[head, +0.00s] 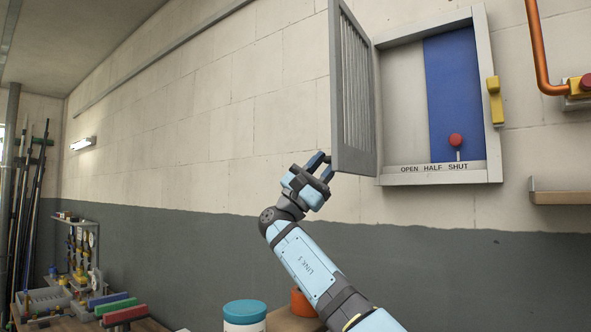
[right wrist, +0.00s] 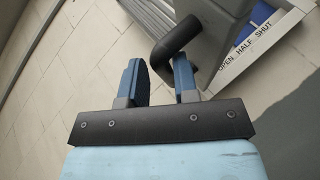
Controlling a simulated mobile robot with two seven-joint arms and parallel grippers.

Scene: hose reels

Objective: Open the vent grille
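The vent grille (head: 352,95) is a grey slatted door on the wall. It stands swung out from its frame (head: 440,178) at the frame's left side, showing the opening behind. My right gripper (head: 321,168) is at the grille's lower outer corner. In the right wrist view its two blue fingers (right wrist: 159,82) are apart. A dark curved handle (right wrist: 188,32) on the grille reaches down between the fingertips; I cannot tell whether they touch it. My left gripper is not in view.
In the opening, a blue panel (head: 450,75) covers the right part, and a red knob (head: 456,140) stands above the word SHUT. A yellow latch (head: 494,100) sits on the frame's right edge. An orange pipe (head: 537,50) and a wooden shelf (head: 562,197) are farther right.

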